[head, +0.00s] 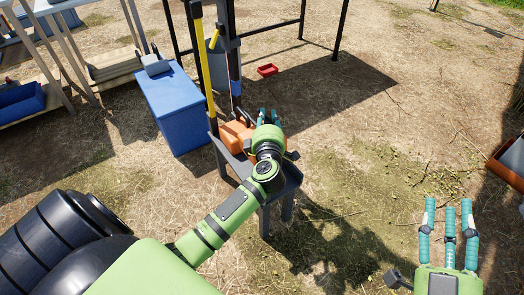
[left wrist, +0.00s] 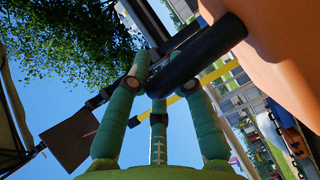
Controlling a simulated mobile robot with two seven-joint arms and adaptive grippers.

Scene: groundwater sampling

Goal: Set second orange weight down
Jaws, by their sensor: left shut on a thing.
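My left gripper (head: 268,115) is over a dark grey stand (head: 286,187). In the left wrist view its teal fingers (left wrist: 160,75) are closed around the black handle (left wrist: 205,50) of an orange weight (left wrist: 285,45). In the head view, orange weight shapes (head: 236,136) show on the stand beside and behind my gripper. My arm and hand hide much of them, so I cannot tell whether the held weight touches the stand. My right gripper (head: 449,208) is open and empty over the ground at the right.
A blue box (head: 171,108) stands left of the stand. A yellow pole (head: 203,65) and dark frame posts rise just behind it. A small red tray (head: 267,70) lies on the ground beyond. A wooden-sided planter (head: 508,168) is at the right edge. Dry ground between is mostly clear.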

